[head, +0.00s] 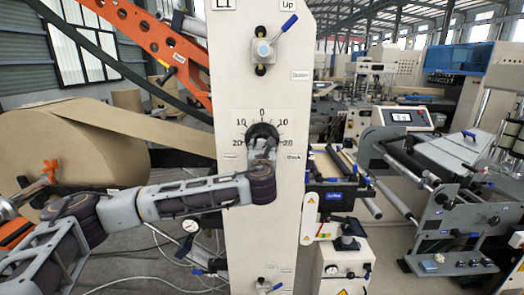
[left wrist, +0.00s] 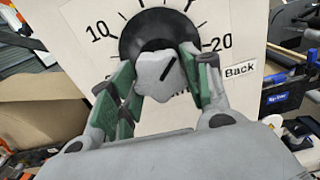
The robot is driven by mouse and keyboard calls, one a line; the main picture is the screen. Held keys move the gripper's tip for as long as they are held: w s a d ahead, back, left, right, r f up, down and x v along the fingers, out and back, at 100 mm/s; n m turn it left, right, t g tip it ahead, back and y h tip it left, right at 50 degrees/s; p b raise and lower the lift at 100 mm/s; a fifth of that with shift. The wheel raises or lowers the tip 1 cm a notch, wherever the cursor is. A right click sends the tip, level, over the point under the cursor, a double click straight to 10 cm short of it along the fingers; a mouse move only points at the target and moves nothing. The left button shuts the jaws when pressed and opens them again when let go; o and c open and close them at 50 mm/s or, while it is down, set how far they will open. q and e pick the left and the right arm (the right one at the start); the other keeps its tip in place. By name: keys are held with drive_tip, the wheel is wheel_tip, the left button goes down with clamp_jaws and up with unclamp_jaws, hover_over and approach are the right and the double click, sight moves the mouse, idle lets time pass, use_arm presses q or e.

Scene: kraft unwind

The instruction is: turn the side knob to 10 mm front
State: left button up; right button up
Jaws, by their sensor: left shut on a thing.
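The side knob is a black round dial (head: 262,131) on the cream machine column, under a printed scale (head: 262,113) with 0 at the top and 10 and 20 on either side. A "Back" label (head: 294,156) is at its lower right; the small label at lower left is hard to read. In the left wrist view the knob's grey grip (left wrist: 160,74) carries a black mark slanting up and right; its exact reading cannot be told. My left gripper (head: 262,150) is shut on the grip, green-padded fingers (left wrist: 158,82) on both sides. My right gripper is out of view.
A blue-handled valve (head: 265,48) sits higher on the column (head: 240,215), and another blue handle (head: 268,286) near its bottom. A large kraft roll (head: 90,145) feeds paper behind the column. Machines with rollers (head: 400,185) stand to the right.

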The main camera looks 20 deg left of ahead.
use_arm(q)
drive_tip(key=shift+f, duration=0.1)
drive_tip(key=n+b, duration=0.2)
drive_tip(key=n, duration=0.1)
drive_tip(key=shift+f, duration=0.1)
drive_tip(key=n+b, duration=0.2)
drive_tip(key=n, duration=0.4)
drive_tip(key=shift+b, duration=0.4)
drive_tip(key=n+b, duration=0.2)
drive_tip(key=n, duration=0.3)
drive_tip(key=shift+n, duration=0.4)
drive_tip(key=n+b, duration=0.1)
drive_tip(key=n, duration=0.2)
drive_tip(key=shift+n, duration=0.8)
